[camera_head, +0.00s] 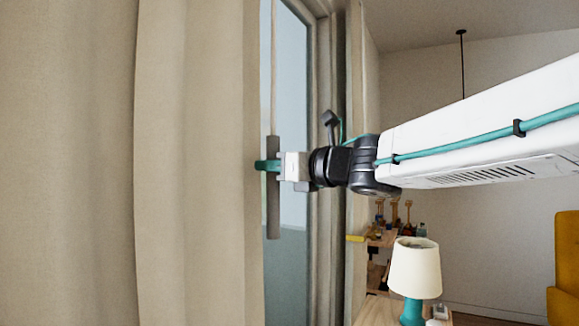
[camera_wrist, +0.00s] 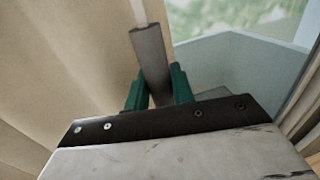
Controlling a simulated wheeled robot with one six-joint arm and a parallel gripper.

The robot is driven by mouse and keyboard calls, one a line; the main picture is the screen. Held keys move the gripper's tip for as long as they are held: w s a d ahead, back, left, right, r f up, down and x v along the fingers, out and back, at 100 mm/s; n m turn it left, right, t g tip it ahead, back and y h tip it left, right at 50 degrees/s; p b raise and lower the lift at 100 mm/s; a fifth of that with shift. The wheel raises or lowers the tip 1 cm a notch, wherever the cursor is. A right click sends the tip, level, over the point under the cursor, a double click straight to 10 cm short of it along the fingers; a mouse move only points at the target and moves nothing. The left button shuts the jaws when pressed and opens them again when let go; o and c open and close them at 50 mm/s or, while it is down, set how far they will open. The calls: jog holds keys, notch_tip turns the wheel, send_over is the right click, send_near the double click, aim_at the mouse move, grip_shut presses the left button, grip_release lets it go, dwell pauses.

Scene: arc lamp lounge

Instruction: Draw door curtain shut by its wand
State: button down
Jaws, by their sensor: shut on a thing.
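The beige door curtain (camera_head: 190,160) hangs in folds over the left part of the head view, and its edge is beside the wand. The wand (camera_head: 273,212) is a grey grip hanging upright on a thin pale rod, in front of the glass. My gripper (camera_head: 268,165) has its teal fingers shut around the wand's grip at about its upper middle. In the wrist view the wand (camera_wrist: 151,60) stands between the two teal fingers of my gripper (camera_wrist: 158,88). The curtain (camera_wrist: 70,60) fills the left side there. The fingers hide part of the grip.
The door glass (camera_head: 288,110) shows right of the curtain edge, with a frame (camera_head: 327,90) beside it. A white-shaded lamp (camera_head: 415,268) with a teal base stands at lower right. A shelf with small items (camera_head: 395,215) and a yellow chair (camera_head: 565,265) are farther back.

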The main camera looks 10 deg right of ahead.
jog(key=shift+w+d+r, duration=0.15)
jog(key=shift+w, duration=0.05)
jog(key=c, duration=1.5)
grip_release()
jog(key=shift+o, duration=1.3)
jog(key=shift+w+d, duration=0.1)
jog(key=shift+w, duration=0.1)
jog(key=shift+s, duration=0.1)
jog(key=v, duration=0.7)
jog(key=shift+s+d, duration=0.25)
